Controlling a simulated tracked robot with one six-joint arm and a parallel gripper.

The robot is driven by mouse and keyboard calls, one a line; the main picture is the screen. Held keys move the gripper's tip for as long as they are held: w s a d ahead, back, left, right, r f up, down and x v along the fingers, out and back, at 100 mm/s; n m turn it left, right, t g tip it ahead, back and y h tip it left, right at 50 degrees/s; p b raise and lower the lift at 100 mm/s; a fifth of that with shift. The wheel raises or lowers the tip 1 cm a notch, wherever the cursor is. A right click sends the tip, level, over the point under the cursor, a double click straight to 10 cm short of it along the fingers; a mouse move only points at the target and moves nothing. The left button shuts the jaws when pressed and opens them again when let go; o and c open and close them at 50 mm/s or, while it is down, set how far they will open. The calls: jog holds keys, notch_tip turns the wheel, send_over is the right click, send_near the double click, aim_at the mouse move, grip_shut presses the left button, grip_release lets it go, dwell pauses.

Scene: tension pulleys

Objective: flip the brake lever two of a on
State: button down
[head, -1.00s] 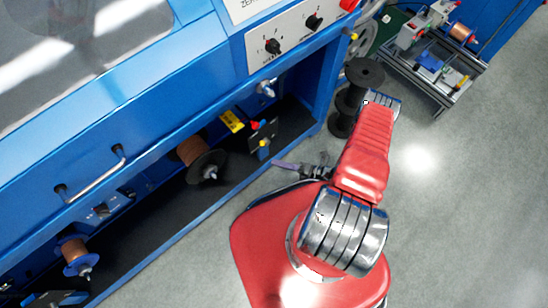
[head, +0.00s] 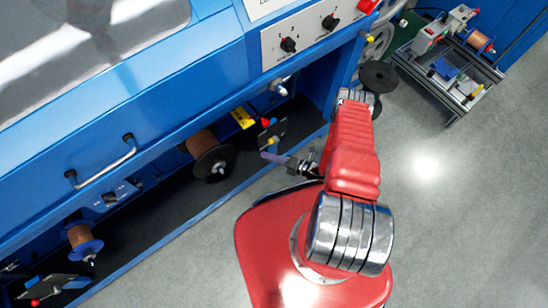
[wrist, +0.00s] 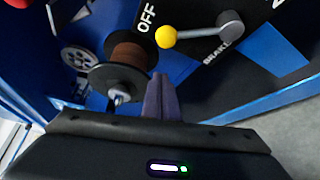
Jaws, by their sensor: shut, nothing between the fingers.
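A brake lever (wrist: 200,34) with a yellow knob and a grey arm shows in the wrist view, on a dark panel marked OFF and BRAKE. Its arm runs left from a round grey pivot, with the knob next to the OFF lettering. My gripper (wrist: 160,80) has its purple fingers shut together and empty, below the knob in the picture and apart from it. In the head view my gripper (head: 272,157) reaches left into the blue machine's lower bay, close to a small dark panel (head: 277,128). The lever is too small to read there.
A copper spool (wrist: 128,58) with black flanges is left of my fingers in the wrist view. The blue machine (head: 150,105) overhangs the bay. A black spool (head: 378,76) and a cart (head: 450,75) stand beyond my arm. Grey floor to the right is clear.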

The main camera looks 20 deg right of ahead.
jog(key=shift+w+d+r, duration=0.3)
jog(key=shift+w+d, duration=0.3)
jog(key=shift+d, duration=0.1)
jog(key=shift+w+d+r, duration=0.3)
jog(key=shift+w+d, duration=0.3)
jog(key=shift+d, duration=0.1)
jog(key=shift+d+r, duration=0.1)
jog(key=w+d+r, duration=0.1)
jog(key=w+d, duration=0.2)
jog(key=d, duration=0.5)
jog(key=shift+d, duration=0.3)
